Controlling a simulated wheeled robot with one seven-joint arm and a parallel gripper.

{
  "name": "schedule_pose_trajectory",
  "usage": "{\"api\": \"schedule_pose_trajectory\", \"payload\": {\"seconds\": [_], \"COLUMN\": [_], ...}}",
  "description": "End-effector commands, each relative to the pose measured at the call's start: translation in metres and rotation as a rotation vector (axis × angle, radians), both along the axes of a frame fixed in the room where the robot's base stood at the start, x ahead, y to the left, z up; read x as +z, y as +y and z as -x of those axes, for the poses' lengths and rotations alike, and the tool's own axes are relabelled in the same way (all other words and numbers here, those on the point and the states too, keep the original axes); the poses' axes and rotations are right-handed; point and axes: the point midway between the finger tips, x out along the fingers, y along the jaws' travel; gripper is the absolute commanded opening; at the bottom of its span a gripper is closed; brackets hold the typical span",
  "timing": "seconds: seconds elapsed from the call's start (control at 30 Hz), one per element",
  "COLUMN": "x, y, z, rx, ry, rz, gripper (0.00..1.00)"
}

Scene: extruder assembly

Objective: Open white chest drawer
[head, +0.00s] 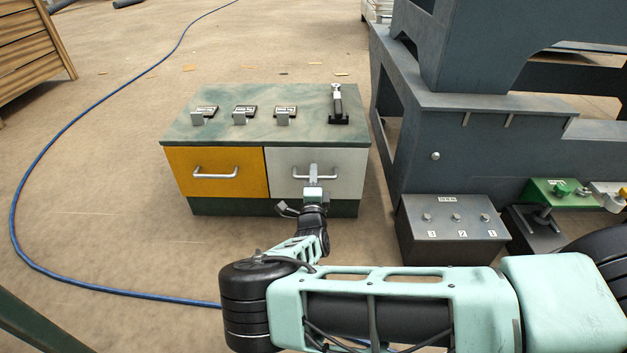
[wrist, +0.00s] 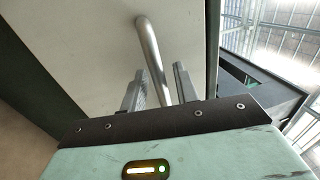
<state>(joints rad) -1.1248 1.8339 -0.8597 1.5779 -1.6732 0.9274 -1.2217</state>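The white drawer (head: 340,178) is the right front of a low chest (head: 217,129) and sits flush with its face, closed. Its metal handle (head: 326,176) is partly hidden by my gripper (head: 313,183) in the head view. In the wrist view the handle (wrist: 149,55) runs down between the two fingers of my gripper (wrist: 160,80), with the white drawer front (wrist: 95,45) behind it. The fingers stand apart, one on each side of the bar, with gaps showing.
A yellow drawer (head: 208,171) is to the left of the white one. Several small fixtures (head: 241,114) stand on the chest top. A grey numbered box (head: 450,238) and a large grey machine frame (head: 480,140) stand to the right. A blue cable (head: 65,125) curves across the left floor.

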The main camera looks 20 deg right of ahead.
Motion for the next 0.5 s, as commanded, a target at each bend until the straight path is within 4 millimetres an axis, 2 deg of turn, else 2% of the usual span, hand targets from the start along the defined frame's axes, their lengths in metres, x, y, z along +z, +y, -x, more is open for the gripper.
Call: {"api": "schedule_pose_trajectory", "payload": {"seconds": [0.17, 0.2, 0.3, 0.5], "x": [0.0003, 0.0003, 0.0002, 0.0003], "y": [0.0001, 0.0001, 0.0001, 0.0005], "z": [-0.0001, 0.0000, 0.0001, 0.0012], "rx": [0.000, 0.000, 0.000, 0.000], "ry": [0.000, 0.000, 0.000, 0.001], "rz": [0.000, 0.000, 0.000, 0.000], "gripper": [0.30, 0.25, 0.00, 0.00]}}
